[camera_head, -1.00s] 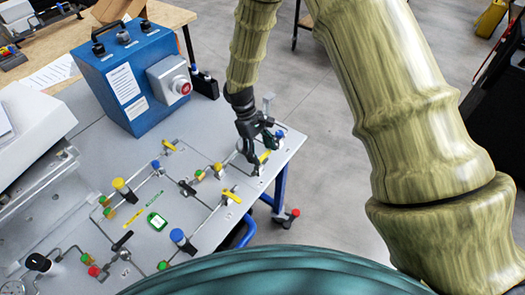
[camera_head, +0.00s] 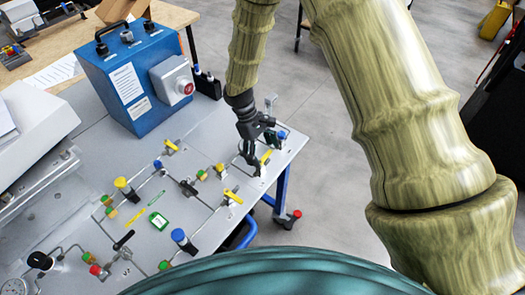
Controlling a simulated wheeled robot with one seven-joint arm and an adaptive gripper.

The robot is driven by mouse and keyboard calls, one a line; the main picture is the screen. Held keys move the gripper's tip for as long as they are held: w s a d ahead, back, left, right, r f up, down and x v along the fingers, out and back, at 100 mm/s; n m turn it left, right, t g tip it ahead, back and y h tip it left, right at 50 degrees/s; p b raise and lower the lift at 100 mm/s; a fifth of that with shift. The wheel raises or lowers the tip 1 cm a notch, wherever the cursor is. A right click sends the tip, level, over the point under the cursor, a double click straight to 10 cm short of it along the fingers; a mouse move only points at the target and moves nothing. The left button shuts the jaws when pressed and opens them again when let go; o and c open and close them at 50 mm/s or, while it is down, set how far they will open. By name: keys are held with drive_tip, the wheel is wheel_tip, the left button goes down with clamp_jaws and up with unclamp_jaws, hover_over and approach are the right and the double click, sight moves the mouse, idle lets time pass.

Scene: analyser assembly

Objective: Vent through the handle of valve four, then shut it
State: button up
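My gripper (camera_head: 255,166) points down at the right end of the grey panel, over a valve with a yellow handle (camera_head: 266,156). The fingers are beside or around that handle; I cannot tell if they touch it. They partly hide the valve body. A black handle (camera_head: 123,240) sits at the front left, and another black handle (camera_head: 188,188) in the middle. No valve numbers are readable, so I cannot tell which is valve four.
Thin metal tubing links the valves across the grey panel (camera_head: 205,240). Blue-capped (camera_head: 183,240) and yellow-capped (camera_head: 125,188) knobs stand up from it. A blue box with a red button (camera_head: 130,85) stands behind. Open floor lies to the right.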

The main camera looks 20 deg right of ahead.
drive_tip(key=v, duration=1.2)
idle(0.6)
